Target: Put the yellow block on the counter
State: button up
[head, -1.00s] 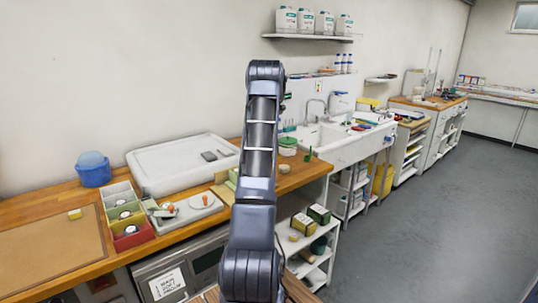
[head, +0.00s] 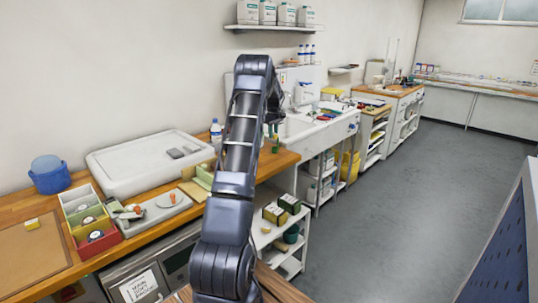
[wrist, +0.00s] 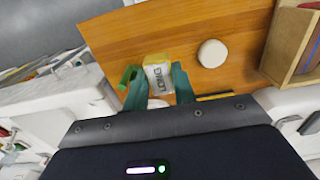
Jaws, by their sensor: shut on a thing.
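My gripper (wrist: 160,78) is shut on a yellow block (wrist: 155,59) with a white lettered label, seen between its two green fingers in the wrist view. The block is over the wooden counter (wrist: 105,42); I cannot tell whether it touches the top. In the head view my arm hides the block, and the end of the counter (head: 284,160) lies beside the arm.
A green upright object (wrist: 129,77) stands close left of the held block, and a pale round object (wrist: 212,53) stands to its right. A white sink (head: 325,127) adjoins the counter. A blue panel (head: 505,250) stands at the right.

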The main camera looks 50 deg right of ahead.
aim_at(273, 160)
notch_tip(273, 160, down, 13)
dwell(0.6)
jog(key=shift+f, duration=0.15)
jog(key=o, duration=1)
notch_tip(273, 160, up, 12)
jog(key=shift+r, duration=0.2)
